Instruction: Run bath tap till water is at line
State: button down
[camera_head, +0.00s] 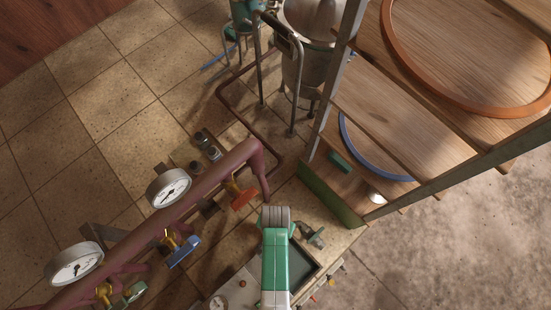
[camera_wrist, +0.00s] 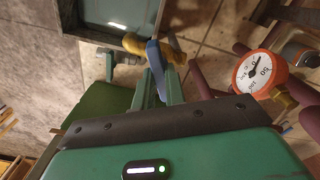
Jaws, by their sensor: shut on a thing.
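My gripper (camera_wrist: 158,84) is shut on the blue lever (camera_wrist: 155,56) of a brass tap (camera_wrist: 172,50) in the wrist view. The tap is beside the rim of the bath (camera_wrist: 163,8), a grey-walled basin whose inside looks teal. A bright glint shows inside the basin; I cannot make out a water line or the level. In the head view the bath (camera_head: 312,278) shows only in part as a dark rectangle, with my green wrist in front of it. The fingers and the held lever are hidden there.
A grey valve (camera_head: 312,236) sits by the bath's far edge. Wooden shelves (camera_head: 395,115) stand at right, a metal vessel (camera_head: 312,45) behind.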

jog(key=c, duration=1.5)
grip_release()
jog(key=shift+o, duration=0.2)
notch_tip(320, 180, up, 8)
jog(key=shift+f+p, duration=0.1)
jog(key=shift+p, duration=0.45)
dwell(5.0)
